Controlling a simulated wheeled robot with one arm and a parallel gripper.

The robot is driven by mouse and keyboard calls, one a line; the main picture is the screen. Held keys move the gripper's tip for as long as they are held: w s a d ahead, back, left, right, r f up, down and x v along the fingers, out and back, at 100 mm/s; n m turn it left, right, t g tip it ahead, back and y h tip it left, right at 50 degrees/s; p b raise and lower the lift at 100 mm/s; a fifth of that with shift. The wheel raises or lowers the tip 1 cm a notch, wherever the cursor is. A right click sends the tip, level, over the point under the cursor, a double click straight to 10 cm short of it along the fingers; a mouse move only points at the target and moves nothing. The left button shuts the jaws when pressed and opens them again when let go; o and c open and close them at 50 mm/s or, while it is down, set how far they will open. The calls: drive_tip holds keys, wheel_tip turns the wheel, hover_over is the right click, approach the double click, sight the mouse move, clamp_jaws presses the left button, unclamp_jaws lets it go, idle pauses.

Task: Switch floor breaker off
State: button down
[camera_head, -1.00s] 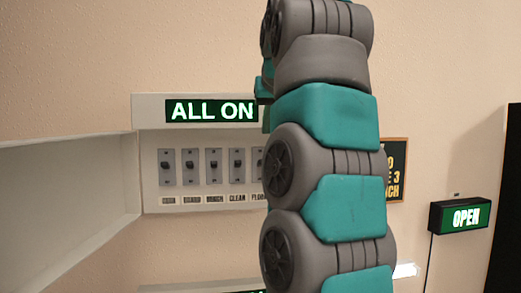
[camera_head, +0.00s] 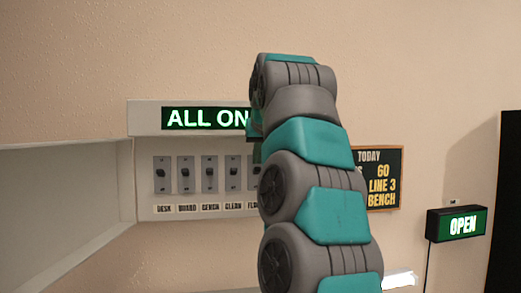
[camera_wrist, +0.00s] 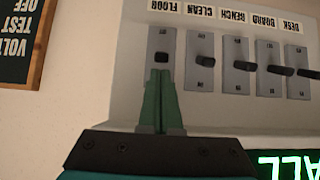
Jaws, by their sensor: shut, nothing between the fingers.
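The floor breaker (camera_wrist: 161,57) is the leftmost switch in the upside-down wrist view, by the FLOOR label (camera_wrist: 161,6). Its dark lever shows just beyond my fingertips; whether they touch is unclear. My gripper (camera_wrist: 160,73) is shut and empty, its green fingers over this switch's plate. In the head view my arm mostly hides the floor breaker and gripper. The desk (camera_head: 160,173), board (camera_head: 185,173), bench (camera_head: 209,173) and clean (camera_head: 233,172) switches show in a row to its left. The green sign (camera_head: 205,118) above reads ALL ON.
The clean switch (camera_wrist: 203,62) stands close beside my fingers in the wrist view. The panel's upper ledge (camera_head: 144,117) juts out above the switches. A dark notice board (camera_head: 384,180) and a lit OPEN sign (camera_head: 457,224) are on the right.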

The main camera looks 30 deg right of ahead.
drive_tip(key=shift+f+b, duration=0.2)
drive_tip(key=shift+b, duration=0.2)
drive_tip(key=shift+f+t+b, duration=0.1)
drive_tip(key=shift+t+b, duration=0.2)
drive_tip(key=shift+b, duration=0.3)
drive_tip(key=shift+s+b, duration=0.1)
drive_tip(key=shift+b, duration=0.25)
